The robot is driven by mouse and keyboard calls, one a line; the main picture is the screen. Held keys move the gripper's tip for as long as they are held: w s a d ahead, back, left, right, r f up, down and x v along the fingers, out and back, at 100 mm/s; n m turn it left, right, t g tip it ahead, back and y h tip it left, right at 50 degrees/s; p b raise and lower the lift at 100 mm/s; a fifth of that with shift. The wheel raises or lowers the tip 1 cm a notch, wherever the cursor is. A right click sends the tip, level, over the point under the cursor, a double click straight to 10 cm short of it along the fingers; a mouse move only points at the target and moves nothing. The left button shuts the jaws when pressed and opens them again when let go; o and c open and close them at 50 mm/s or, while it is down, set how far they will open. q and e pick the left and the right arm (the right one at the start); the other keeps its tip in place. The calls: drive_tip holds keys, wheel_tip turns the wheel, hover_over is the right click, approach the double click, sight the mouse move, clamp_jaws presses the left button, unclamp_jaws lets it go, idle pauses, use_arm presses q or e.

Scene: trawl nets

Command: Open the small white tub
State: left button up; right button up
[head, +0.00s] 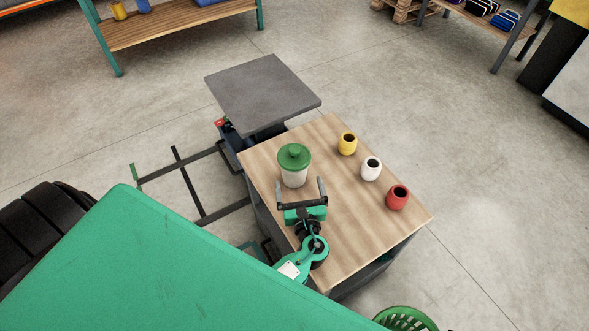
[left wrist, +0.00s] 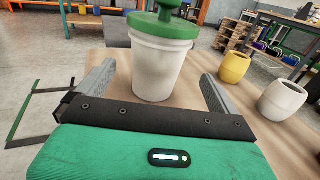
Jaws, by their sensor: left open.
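The small white tub (head: 294,175) stands upright on the wooden table with its green knobbed lid (head: 294,155) on top. In the left wrist view the tub (left wrist: 158,65) and the lid (left wrist: 162,24) are straight ahead, with the top of the knob cut off by the frame edge. My left gripper (head: 302,192) is open and empty, just on the near side of the tub. In the left wrist view its two fingers (left wrist: 157,88) point forward, spread to either side of the tub's lower part. No contact with the tub is clear. My right gripper is not in view.
A yellow pot (head: 348,144), a white pot (head: 371,169) and a red pot (head: 397,198) stand along the right of the wooden table (head: 335,225). A grey-topped cart (head: 262,92) is behind it. A green basket (head: 405,319) is at the bottom. The table's front right is clear.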

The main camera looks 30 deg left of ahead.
sight(294, 166)
use_arm(q)
drive_tip(key=x, duration=0.7)
drive_tip(key=shift+w+a, duration=0.15)
drive_tip(key=shift+a, duration=0.15)
drive_tip(key=shift+r, duration=0.1)
drive_tip(key=c, duration=1.1)
